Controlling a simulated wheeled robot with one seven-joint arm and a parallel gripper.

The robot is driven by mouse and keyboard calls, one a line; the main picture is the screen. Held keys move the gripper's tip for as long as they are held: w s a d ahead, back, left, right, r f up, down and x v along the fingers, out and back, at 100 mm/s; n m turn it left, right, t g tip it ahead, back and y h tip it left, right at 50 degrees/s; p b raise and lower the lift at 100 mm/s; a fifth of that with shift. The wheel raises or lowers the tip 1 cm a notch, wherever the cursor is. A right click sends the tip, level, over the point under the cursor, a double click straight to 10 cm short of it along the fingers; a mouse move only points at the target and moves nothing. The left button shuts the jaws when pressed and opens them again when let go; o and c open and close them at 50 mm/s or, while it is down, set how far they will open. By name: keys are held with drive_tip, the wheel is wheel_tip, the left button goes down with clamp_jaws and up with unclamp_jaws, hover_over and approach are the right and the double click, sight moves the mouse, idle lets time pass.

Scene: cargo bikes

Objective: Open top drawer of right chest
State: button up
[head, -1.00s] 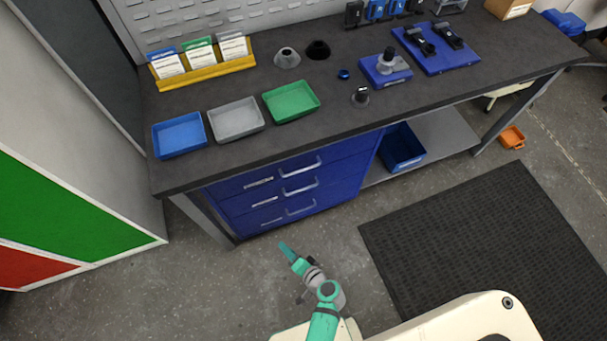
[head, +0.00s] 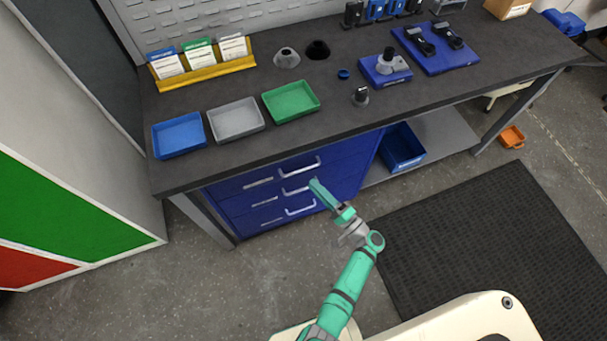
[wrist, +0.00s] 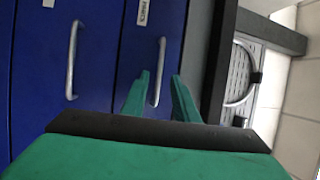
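A blue drawer chest (head: 335,182) stands under the workbench, the only chest I can make out. Its drawers look closed, each with a silver bar handle and a label. The top drawer's handle (head: 300,169) also shows in the wrist view (wrist: 157,90), upright in that turned picture. The second drawer's handle (wrist: 72,60) is to its left there. My gripper (head: 315,183) is in front of the chest, near the upper handles. In the wrist view my gripper (wrist: 157,75) is open, with the top handle appearing between its two green fingers. I cannot tell whether the fingertips reach around it.
The dark bench top (head: 330,128) overhangs just above the top drawer. Blue (head: 179,136), grey (head: 236,120) and green (head: 290,102) trays stand on it. A blue bin (head: 402,150) is on the lower shelf to the right. A black mat (head: 480,240) covers the floor at right.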

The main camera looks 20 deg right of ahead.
drive_tip(key=x, duration=0.6)
drive_tip(key=shift+w+a, duration=0.15)
drive_tip(key=shift+w, duration=0.05)
clamp_jaws()
idle(1.2)
